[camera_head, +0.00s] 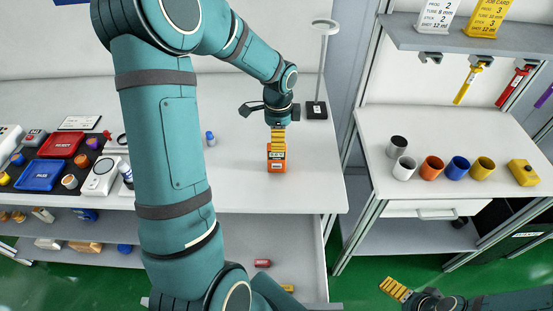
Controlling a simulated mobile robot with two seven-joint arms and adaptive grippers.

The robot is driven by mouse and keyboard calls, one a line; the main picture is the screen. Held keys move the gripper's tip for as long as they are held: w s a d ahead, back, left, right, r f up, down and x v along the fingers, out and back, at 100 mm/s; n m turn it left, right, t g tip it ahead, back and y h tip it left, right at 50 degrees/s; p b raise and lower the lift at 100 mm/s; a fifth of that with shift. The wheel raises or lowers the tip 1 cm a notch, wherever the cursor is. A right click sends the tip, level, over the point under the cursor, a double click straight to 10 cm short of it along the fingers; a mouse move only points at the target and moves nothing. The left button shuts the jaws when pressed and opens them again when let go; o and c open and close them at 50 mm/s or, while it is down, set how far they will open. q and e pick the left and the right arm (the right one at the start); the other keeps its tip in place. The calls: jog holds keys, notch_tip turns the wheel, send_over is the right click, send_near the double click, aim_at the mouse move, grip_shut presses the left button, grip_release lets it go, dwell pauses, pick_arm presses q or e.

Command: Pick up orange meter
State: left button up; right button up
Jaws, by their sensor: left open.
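The orange meter (276,167) is a small block with a dark display and a pale label. It sits on the white table, right of the table's middle. My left gripper (278,142) comes down from above, with its yellow fingers right at the far end of the meter. It is open; I cannot tell whether the fingers touch the meter or stand around it. My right gripper (394,289) is low at the bottom right, over the green floor and away from the meter. Its fingers show edge-on, so its opening is unclear.
A lamp on a dark base (316,110) stands behind and right of the meter. Red (61,144) and blue trays (41,175) lie far left. Several cups, including an orange one (431,167), stand on the right bench. The table around the meter is clear.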

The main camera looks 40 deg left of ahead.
aim_at(277, 158)
pick_arm(q)
notch_tip(277, 158, down, 6)
jog(key=shift+s+a+f+b, duration=0.1)
jog(key=shift+f+b, duration=0.15)
jog(key=shift+b, duration=0.2)
grip_shut()
